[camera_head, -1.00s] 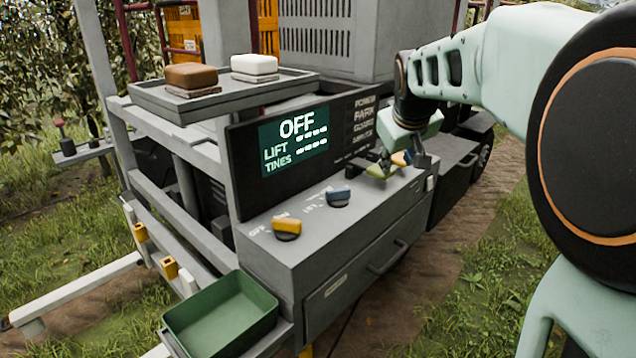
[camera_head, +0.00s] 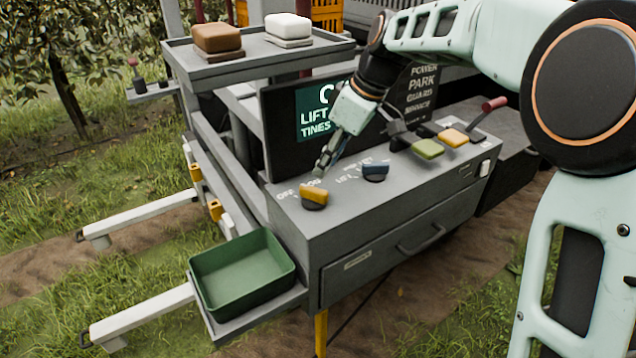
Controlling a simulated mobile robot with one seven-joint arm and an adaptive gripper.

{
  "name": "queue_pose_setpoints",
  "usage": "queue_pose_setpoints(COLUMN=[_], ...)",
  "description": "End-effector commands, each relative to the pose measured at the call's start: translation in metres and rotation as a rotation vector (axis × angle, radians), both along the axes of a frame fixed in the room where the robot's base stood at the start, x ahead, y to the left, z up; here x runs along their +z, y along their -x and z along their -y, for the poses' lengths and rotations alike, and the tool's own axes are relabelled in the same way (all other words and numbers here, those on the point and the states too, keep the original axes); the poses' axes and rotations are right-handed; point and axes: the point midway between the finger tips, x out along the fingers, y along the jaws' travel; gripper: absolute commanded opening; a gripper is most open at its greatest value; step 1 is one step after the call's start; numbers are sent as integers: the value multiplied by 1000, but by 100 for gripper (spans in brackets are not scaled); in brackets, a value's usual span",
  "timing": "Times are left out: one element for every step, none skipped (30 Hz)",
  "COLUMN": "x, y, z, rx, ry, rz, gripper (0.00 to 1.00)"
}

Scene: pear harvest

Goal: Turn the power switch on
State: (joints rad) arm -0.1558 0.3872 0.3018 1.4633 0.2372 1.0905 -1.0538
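The power switch is a yellow rotary knob (camera_head: 314,195) at the left end of the grey console top (camera_head: 345,215), with OFF and ON lettering behind it. My gripper (camera_head: 321,172) points down just behind and above this knob, its fingers close together. I cannot tell whether it touches the knob or how far its fingers are apart. The dark display (camera_head: 312,120) behind is partly hidden by my arm; LIFT and TINES still show.
Further right are a green handle (camera_head: 428,149), a yellow-orange handle (camera_head: 453,137) and a red-tipped lever (camera_head: 494,104). A green bin (camera_head: 240,275) stands at front left. A shelf (camera_head: 255,60) holds brown and white blocks.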

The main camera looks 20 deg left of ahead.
Motion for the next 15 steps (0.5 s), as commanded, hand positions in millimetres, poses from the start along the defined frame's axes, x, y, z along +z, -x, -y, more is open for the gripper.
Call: queue_pose_setpoints(x=[-10,-15,-23,-28,-34,-41,-46,-50,-56,-61,-64,-69,-71,-73,-76], y=[1,0,0,-1,-1,-2,-2,-3,-3,-3,-4,-4,-5,-5,-6], z=[-4,-6,-9,-11,-13,-16,-18,-20,-22,-24,-25,-27,-28,-30,-31], rx=[2,2,2,1,1,0,0,0,0,0,-1,-1,-1,-1,-1], ry=[2,2,2,2,3,2,2,3,3,3,3,3,3,2,2], rz=[-5,-4,-5,-5,-5,-4,-4,-3,-3,-3,-2,-2,-2,-1,0], gripper=[32,32,32,32,32,32,32,32,32,32,32,32,32,32,32])
